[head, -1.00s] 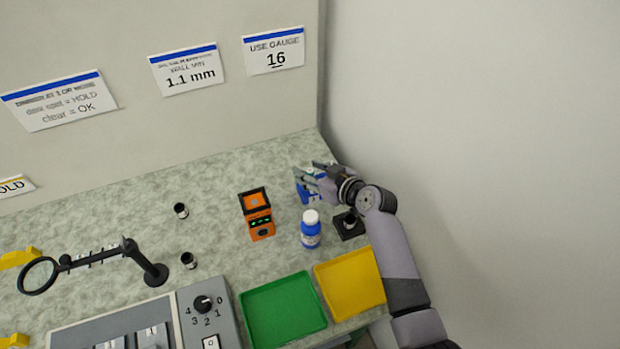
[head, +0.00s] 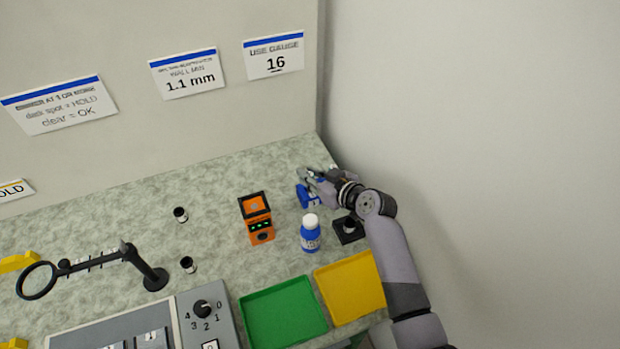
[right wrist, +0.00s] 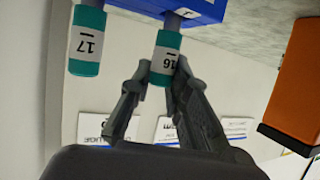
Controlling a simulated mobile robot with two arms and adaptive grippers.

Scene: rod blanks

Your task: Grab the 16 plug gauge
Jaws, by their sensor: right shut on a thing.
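The 16 plug gauge (right wrist: 165,58) has a teal handle with a white label reading 16. In the right wrist view it sits with its end at the blue rack (right wrist: 200,8). My right gripper (right wrist: 160,78) is shut on its handle. The 17 plug gauge (right wrist: 86,42) hangs beside it to the left, apart from the fingers. In the head view my right gripper (head: 312,176) is at the blue rack (head: 307,195), and its fingers hide most of the gauges. My left gripper is not in view.
A blue bottle (head: 310,238), an orange device (head: 257,222) and a black holder (head: 348,230) stand near the rack. Green (head: 283,312) and yellow (head: 350,287) trays lie in front. A magnifier (head: 155,278) stands left. A wall sign (head: 274,58) reads USE GAUGE 16.

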